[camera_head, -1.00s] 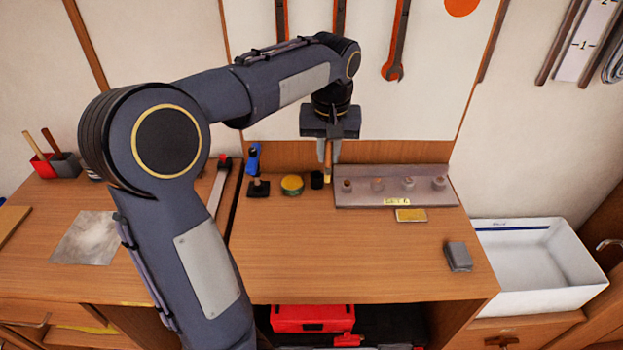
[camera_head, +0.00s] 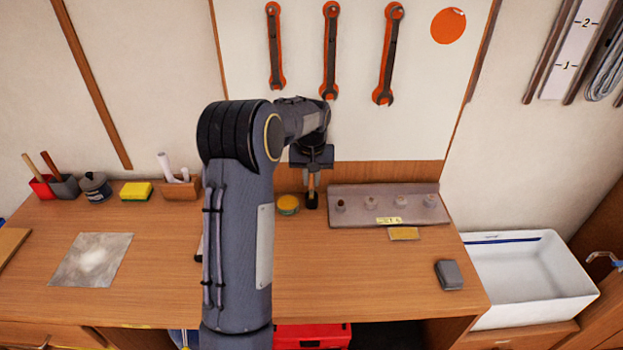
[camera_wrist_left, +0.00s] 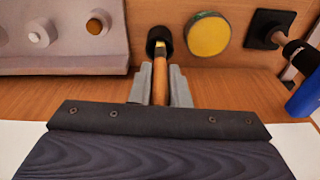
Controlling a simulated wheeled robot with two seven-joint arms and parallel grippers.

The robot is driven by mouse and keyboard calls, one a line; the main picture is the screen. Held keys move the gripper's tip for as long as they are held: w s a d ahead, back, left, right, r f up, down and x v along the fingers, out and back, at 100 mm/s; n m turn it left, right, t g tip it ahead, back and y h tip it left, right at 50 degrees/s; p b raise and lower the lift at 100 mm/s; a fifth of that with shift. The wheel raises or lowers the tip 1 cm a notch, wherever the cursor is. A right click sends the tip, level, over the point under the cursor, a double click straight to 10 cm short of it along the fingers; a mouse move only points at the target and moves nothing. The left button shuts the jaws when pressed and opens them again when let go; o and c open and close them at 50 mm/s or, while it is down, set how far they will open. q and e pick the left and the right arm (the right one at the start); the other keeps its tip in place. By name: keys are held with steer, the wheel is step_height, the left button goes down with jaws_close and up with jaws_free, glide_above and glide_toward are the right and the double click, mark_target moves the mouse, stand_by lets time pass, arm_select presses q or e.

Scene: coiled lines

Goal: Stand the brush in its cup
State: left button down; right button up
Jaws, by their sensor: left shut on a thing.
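My left gripper (camera_head: 311,180) is shut on the brush (camera_head: 311,190), which has a wooden handle and hangs nearly upright from the fingers at the back of the bench. The black cup (camera_head: 311,203) is directly below it. In the left wrist view, the fingers (camera_wrist_left: 160,88) close on both sides of the brush handle (camera_wrist_left: 160,78). The brush's far end overlaps the mouth of the round black cup (camera_wrist_left: 153,40); how deep it reaches inside I cannot tell. My right gripper is not in view.
A round yellow-topped tin (camera_head: 288,203) stands close left of the cup. A grey rack (camera_head: 350,216) with several pegs is close on the right. A blue-handled tool (camera_wrist_left: 306,95) shows in the wrist view.

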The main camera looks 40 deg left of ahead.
arm_select(q)
steer(key=shift+f, duration=0.55)
steer(key=shift+f, duration=0.1)
steer(key=shift+f+b, duration=0.4)
steer(key=shift+f, duration=0.1)
steer(key=c, duration=1.4)
jaws_free()
steer(key=shift+o, duration=0.2)
step_height(320, 180, up, 13)
steer(key=s+d, duration=0.1)
steer(key=s+d+r+m+t+h, duration=0.3)
steer(key=s+d, duration=0.9)
steer(key=s, duration=0.3)
steer(key=s+d+f+m+t+h, duration=0.1)
steer(key=s+d+f+m, duration=0.1)
steer(key=s+d+f, duration=0.5)
steer(key=s+d, duration=0.4)
steer(key=s, duration=0.2)
steer(key=shift+s+m+t+h, duration=0.2)
steer(key=shift+m+t+h, duration=0.1)
